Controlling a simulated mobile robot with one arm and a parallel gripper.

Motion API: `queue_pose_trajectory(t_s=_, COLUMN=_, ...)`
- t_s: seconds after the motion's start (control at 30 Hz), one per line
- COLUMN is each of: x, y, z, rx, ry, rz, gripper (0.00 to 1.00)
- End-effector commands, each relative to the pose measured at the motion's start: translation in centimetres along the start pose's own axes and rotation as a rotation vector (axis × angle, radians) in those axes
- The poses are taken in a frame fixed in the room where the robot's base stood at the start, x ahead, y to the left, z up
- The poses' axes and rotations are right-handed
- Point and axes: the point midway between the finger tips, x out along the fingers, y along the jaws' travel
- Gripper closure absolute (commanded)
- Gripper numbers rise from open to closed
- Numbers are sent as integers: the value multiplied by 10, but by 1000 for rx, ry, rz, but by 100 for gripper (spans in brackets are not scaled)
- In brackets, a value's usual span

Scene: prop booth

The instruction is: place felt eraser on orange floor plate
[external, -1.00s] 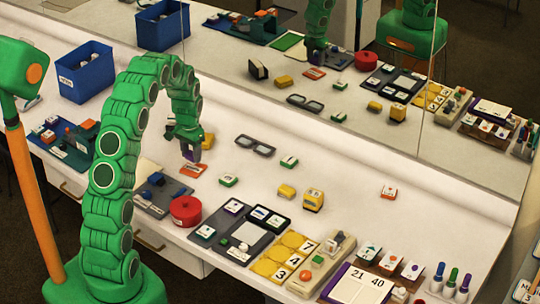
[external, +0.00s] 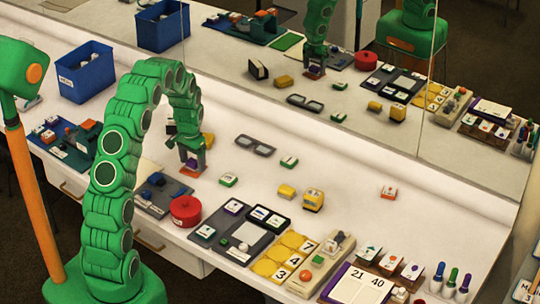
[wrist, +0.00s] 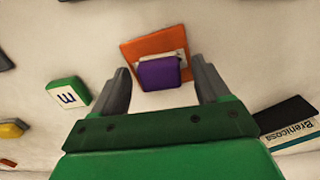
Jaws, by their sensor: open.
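The felt eraser, a small purple block (wrist: 159,75), rests on the orange floor plate (wrist: 135,52) in the wrist view. It covers part of a white label on the plate. My gripper (wrist: 160,72) is open, with one finger on each side of the block and a gap at both sides. In the external view my gripper (external: 191,167) is low over the orange plate (external: 186,173). The purple block (external: 190,161) shows between the fingers there, partly hidden by them.
A green-edged tile (wrist: 68,95) lies left of the fingers, and a black-and-white box (wrist: 287,117) lies to the right. A red round container (external: 186,211) stands near the plate. Dark glasses (external: 255,145) lie further right. A mirror runs behind the table.

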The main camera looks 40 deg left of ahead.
Motion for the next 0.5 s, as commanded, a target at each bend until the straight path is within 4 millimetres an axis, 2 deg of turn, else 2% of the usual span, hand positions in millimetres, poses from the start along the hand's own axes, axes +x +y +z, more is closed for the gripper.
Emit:
queue_pose_trajectory(t_s=0.27, x=-6, y=0, z=0, rx=0, ry=2, rz=-1, gripper=25)
queue_pose_trajectory(t_s=0.5, x=-32, y=0, z=-1, rx=1, ry=4, rz=-2, gripper=25)
